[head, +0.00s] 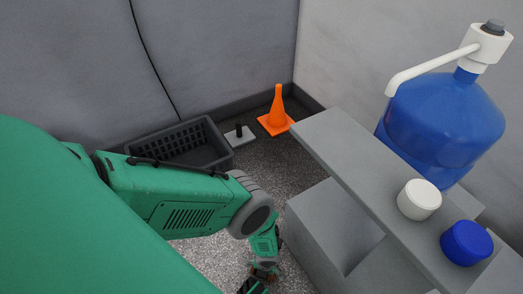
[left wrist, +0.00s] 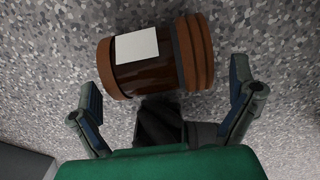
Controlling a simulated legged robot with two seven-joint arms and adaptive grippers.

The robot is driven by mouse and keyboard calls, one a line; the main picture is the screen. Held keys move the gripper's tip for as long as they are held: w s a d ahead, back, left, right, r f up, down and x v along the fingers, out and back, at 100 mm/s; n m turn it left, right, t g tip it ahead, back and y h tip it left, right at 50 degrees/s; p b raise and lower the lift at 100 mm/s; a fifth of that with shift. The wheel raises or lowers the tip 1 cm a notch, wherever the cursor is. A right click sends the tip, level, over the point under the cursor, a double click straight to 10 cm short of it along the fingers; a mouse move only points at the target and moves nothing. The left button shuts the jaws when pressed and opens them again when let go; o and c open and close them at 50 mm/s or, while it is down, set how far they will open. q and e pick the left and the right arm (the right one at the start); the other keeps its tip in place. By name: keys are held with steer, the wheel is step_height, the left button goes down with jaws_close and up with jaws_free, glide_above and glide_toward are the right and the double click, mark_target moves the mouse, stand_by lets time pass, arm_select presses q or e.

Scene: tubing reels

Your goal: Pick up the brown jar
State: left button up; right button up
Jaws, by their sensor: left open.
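The brown jar (left wrist: 145,72) shows in the left wrist view, with a white label and a ribbed reddish-brown lid on its right end. It appears on its side in that picture, over the speckled floor. My left gripper (left wrist: 168,93) is open, its two fingers apart on the left and right of the picture. The jar is just ahead of the fingertips, and I cannot tell if they touch it. In the head view my left gripper (head: 262,277) is low at the bottom edge, and the jar is not visible there. My right gripper is not in view.
A dark crate (head: 180,143) and an orange cone (head: 277,112) stand at the back wall.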

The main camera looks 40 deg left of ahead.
arm_select(q)
steer(key=shift+a, duration=0.1)
steer(key=c, duration=1.3)
step_height(320, 180, up, 10)
steer(key=p, duration=0.6)
steer(key=shift+p, duration=0.3)
